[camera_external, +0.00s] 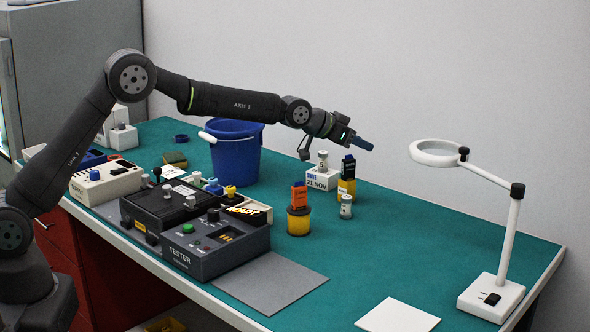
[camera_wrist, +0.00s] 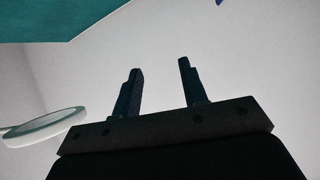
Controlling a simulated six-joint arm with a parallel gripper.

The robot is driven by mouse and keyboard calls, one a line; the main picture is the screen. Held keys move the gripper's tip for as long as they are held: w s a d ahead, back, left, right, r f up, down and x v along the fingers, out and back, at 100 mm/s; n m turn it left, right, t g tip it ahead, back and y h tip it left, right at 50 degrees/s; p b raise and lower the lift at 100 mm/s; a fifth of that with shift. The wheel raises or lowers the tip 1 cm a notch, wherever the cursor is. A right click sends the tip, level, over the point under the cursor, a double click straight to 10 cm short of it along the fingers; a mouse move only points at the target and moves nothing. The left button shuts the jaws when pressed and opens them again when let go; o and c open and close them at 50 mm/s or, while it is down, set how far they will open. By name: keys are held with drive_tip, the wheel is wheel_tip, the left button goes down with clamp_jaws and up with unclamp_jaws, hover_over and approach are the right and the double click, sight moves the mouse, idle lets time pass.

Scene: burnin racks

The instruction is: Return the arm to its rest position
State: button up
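My gripper (camera_external: 362,142) is raised above the back of the teal table, with the arm stretched out to the right. In the wrist view my gripper (camera_wrist: 159,82) has its two dark fingers apart with nothing between them, only the pale wall behind. In the external view the fingers point right, toward the magnifier lamp, and touch nothing. Below the gripper stand a white dated block (camera_external: 322,180) and a yellow container with a dark top (camera_external: 347,185).
A blue bucket (camera_external: 236,160) stands below the forearm. A dark tester box (camera_external: 215,245) and other devices fill the left of the table. A white magnifier lamp (camera_external: 508,235) stands at the right; its ring also shows in the wrist view (camera_wrist: 45,127). The table's front middle holds a grey mat (camera_external: 275,283).

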drive_tip(key=w+a+r+n+t+y, duration=0.1)
drive_tip(key=w+a, duration=0.6)
drive_tip(key=a, duration=0.2)
drive_tip(key=w+a+r+n+t+y, duration=0.1)
drive_tip(key=w+a+n, duration=0.1)
drive_tip(key=w+a, duration=0.5)
drive_tip(key=w+a+r+n+t+y, duration=0.1)
drive_tip(key=w+a+t, duration=0.1)
drive_tip(key=w+a, duration=0.5)
drive_tip(key=a, duration=0.6)
drive_tip(key=shift+a+r+n, duration=0.15)
drive_tip(key=shift+a+n, duration=0.1)
drive_tip(key=shift+n, duration=0.15)
drive_tip(key=s+d+m+g+h, duration=0.1)
drive_tip(key=s+d, duration=0.4)
drive_tip(key=d, duration=0.4)
drive_tip(key=s+d+m+g+h, duration=0.1)
drive_tip(key=s+d, duration=0.5)
drive_tip(key=d, duration=0.3)
drive_tip(key=shift+s+f+m, duration=0.25)
drive_tip(key=shift+f+m, duration=0.05)
drive_tip(key=shift+m, duration=0.1)
drive_tip(key=shift+w+a, duration=0.1)
